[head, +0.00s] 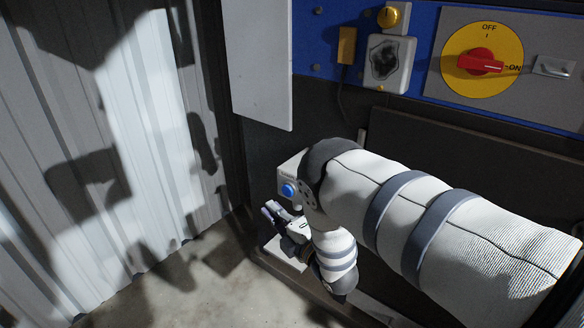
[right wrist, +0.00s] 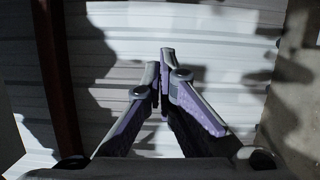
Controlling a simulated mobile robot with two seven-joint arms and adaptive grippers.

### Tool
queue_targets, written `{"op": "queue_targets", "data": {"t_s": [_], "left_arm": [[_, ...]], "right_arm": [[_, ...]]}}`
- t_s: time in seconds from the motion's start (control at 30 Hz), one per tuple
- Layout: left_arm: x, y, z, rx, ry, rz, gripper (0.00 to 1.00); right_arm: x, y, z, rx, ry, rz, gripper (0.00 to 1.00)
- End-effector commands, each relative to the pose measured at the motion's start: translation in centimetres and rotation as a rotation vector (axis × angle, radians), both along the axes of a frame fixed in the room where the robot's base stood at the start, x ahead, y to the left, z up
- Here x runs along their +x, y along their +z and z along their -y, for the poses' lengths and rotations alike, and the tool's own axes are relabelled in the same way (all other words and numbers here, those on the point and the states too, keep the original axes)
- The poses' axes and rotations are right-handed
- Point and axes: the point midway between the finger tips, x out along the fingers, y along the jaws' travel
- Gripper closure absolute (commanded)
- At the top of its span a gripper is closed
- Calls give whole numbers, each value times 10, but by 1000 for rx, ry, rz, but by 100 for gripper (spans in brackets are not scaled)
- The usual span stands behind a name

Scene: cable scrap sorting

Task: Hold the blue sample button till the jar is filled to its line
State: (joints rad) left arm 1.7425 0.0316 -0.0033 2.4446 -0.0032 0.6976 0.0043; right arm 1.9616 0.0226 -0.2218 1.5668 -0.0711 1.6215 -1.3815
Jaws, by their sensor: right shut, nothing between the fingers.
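The blue sample button (head: 289,189) sits on the front of a pale box in the head view, partly beside my right arm. My right gripper (head: 269,210) is shut and empty, just below and left of the button in the picture. Its fingers point toward the corrugated wall, and I see no contact with the button. In the right wrist view the shut fingers (right wrist: 160,62) converge with only the wall behind them. I cannot make out the jar or its line; my right arm covers much of that area. My left gripper is not in view.
A red rotary switch (head: 480,62) on a yellow disc points toward ON. A corrugated wall (head: 140,100) stands at left. Bare concrete floor (head: 150,300) lies below.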

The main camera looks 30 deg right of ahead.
Motion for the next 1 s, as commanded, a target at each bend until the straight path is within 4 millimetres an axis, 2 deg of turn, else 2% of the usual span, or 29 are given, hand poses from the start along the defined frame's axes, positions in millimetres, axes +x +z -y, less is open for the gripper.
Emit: {"op": "queue_targets", "data": {"t_s": [0.03,0.13,0.3,0.67,0.9,1.0], "left_arm": [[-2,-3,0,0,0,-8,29],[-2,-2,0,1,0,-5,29],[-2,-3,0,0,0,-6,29],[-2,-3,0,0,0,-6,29],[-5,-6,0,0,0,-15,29],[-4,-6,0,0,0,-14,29]], "right_arm": [[9,-3,0,0,0,-1,100],[12,-1,20,-2,-4,-2,100],[17,0,35,0,-2,-2,100],[18,0,38,0,0,-3,100],[23,-2,55,-1,0,-5,100],[23,-1,56,0,-1,-4,100]]}}
